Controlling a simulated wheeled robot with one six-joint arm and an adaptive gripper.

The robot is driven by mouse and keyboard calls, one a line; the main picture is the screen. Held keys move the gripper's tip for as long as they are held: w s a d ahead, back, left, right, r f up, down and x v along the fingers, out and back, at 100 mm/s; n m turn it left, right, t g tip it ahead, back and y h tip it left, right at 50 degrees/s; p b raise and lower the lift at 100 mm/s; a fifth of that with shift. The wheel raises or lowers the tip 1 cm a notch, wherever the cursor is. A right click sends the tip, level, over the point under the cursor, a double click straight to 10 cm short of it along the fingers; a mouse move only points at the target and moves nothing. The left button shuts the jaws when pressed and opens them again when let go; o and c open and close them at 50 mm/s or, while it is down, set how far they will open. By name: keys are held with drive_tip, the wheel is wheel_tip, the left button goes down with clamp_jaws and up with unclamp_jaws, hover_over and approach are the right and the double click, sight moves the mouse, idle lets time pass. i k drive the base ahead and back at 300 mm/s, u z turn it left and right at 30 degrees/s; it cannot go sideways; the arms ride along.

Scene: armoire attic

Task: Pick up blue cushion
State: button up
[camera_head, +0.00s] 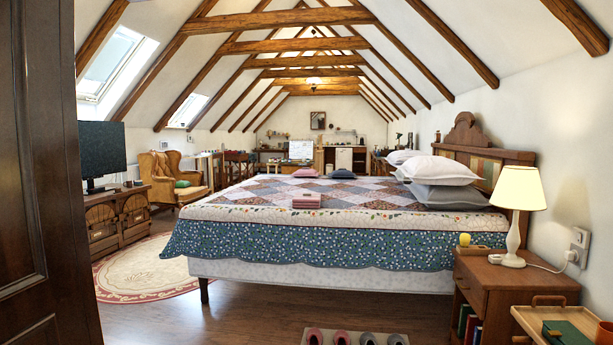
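No clearly blue cushion stands out. A grey-blue cushion (450,197) lies on the near right of the bed (330,270), at the headboard end, with a white pillow (440,169) on top of it. A small dark grey-blue item (342,174), perhaps a folded cloth or cushion, lies farther back on the quilt. I cannot tell which of these is the blue cushion. My gripper is not in view.
A dark door (45,180) fills the left edge. A nightstand (520,290) with a lamp (516,205) stands right of the bed. A wooden tray (520,318) is at the lower right. Slippers (342,338) lie on a mat before the bed. Floor left of them is clear.

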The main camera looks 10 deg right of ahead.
sight(343, 174)
drive_tip(key=u, duration=0.05)
drive_tip(key=i, duration=2.9)
drive_tip(key=u, duration=1.2)
drive_tip(key=i, duration=5.3)
drive_tip(key=z, duration=0.2)
